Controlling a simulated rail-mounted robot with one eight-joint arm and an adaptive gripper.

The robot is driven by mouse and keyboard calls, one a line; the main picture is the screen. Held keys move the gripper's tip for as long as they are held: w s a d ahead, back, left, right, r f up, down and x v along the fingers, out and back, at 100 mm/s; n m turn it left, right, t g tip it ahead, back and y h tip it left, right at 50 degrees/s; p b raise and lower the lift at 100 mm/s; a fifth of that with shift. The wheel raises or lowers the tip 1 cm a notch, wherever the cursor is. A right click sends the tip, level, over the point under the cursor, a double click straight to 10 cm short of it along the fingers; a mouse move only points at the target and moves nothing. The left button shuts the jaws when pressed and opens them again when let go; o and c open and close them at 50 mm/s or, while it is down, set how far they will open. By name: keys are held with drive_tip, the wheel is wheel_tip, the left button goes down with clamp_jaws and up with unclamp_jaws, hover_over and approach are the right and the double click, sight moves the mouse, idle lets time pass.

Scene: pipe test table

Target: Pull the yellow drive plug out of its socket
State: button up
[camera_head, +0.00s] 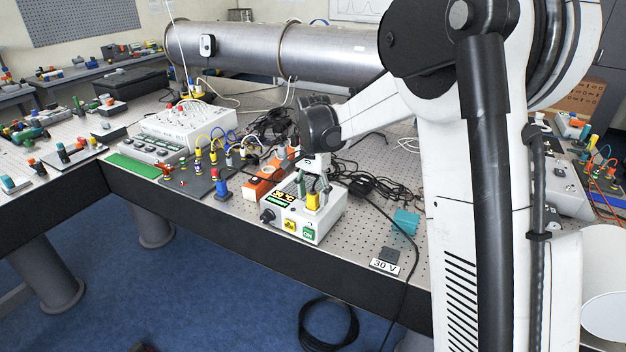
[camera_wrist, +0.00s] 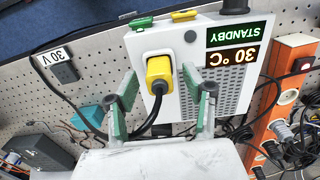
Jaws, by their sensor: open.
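The yellow drive plug (camera_head: 313,200) stands in the top of a white control box (camera_head: 329,227). In the wrist view the yellow plug (camera_wrist: 160,72) sits against the box's white face (camera_wrist: 172,46), with a black cable leaving it. My gripper (camera_head: 314,185) is just above the plug in the head view. In the wrist view my gripper (camera_wrist: 159,73) is open, with one green-tipped finger on each side of the plug. Gaps show between the fingers and the plug.
The box's display (camera_wrist: 236,45) reads STANDBY and 30 °C, upside down. An orange power strip (camera_head: 262,187) lies beside the box. Black cables (camera_head: 362,185) lie on its other side. A 30 V label (camera_head: 384,267) and a teal block (camera_head: 406,221) are to the right.

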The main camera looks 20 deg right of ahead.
drive_tip(key=shift+f, duration=1.05)
clamp_jaws()
drive_tip(key=shift+r, duration=0.15)
drive_tip(key=shift+r+p, duration=0.85)
drive_tip(key=shift+r, duration=1.1)
